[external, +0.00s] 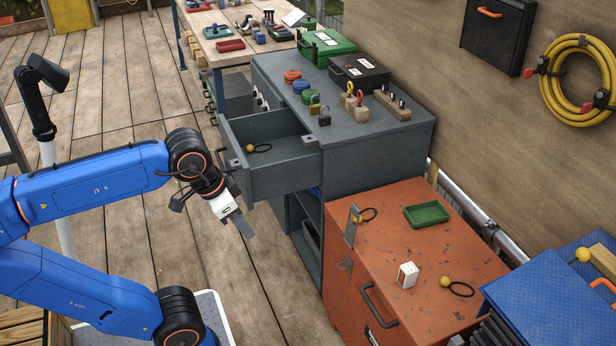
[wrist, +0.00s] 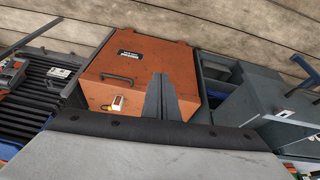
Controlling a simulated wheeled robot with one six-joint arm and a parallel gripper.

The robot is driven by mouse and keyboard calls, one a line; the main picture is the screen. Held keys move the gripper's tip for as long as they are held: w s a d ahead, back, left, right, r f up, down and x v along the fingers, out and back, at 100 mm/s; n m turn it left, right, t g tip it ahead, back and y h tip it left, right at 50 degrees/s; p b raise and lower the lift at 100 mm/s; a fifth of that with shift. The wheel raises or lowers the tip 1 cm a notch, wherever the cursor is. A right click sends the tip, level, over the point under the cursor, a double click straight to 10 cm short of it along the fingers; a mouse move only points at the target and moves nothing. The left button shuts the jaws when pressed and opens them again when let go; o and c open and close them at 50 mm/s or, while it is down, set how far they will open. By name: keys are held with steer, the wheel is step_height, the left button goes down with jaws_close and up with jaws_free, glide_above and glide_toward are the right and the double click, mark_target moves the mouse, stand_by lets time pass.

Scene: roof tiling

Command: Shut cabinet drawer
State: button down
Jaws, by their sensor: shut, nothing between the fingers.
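The grey cabinet (external: 375,155) stands in the middle of the external view. Its top drawer (external: 285,178) is pulled out toward the left, and a yellow ball with a dark ring (external: 258,148) lies in it. My gripper (external: 245,229) is shut and empty, just in front of the drawer and below its front panel, apart from it as far as I can see. In the wrist view the shut fingers (wrist: 162,98) point toward an orange chest, and grey cabinet parts (wrist: 240,100) show at the right.
Padlocks, coloured discs and a black case (external: 358,73) sit on the cabinet. Wooden floor (external: 110,90) is open at the left.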

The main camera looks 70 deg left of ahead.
steer(key=w+a+f+n+h, duration=0.1)
steer(key=w+a+n+h, duration=0.15)
steer(key=a+n, duration=0.35)
steer(key=w+a+n+h, duration=0.1)
steer(key=w+a+n, duration=0.35)
steer(key=n, duration=0.25)
steer(key=a+n+t+h, duration=0.25)
steer(key=a+n, duration=0.65)
steer(key=a, duration=0.7)
steer(key=s+a+r+n+t+y, duration=0.1)
steer(key=s+a+n+t+y, duration=0.25)
steer(key=s+a+n, duration=0.6)
steer(key=s+a+n+t+y, duration=0.3)
steer(key=s+a+n+t, duration=0.15)
steer(key=s+a, duration=0.95)
step_height(320, 180, down, 11)
steer(key=w+a, duration=0.2)
steer(key=w, duration=0.1)
steer(key=x, duration=1.3)
steer(key=shift+w+r+m+t, duration=0.2)
steer(key=shift+r+m+t, duration=0.15)
steer(key=shift+r+m, duration=0.05)
steer(key=shift+d, duration=0.15)
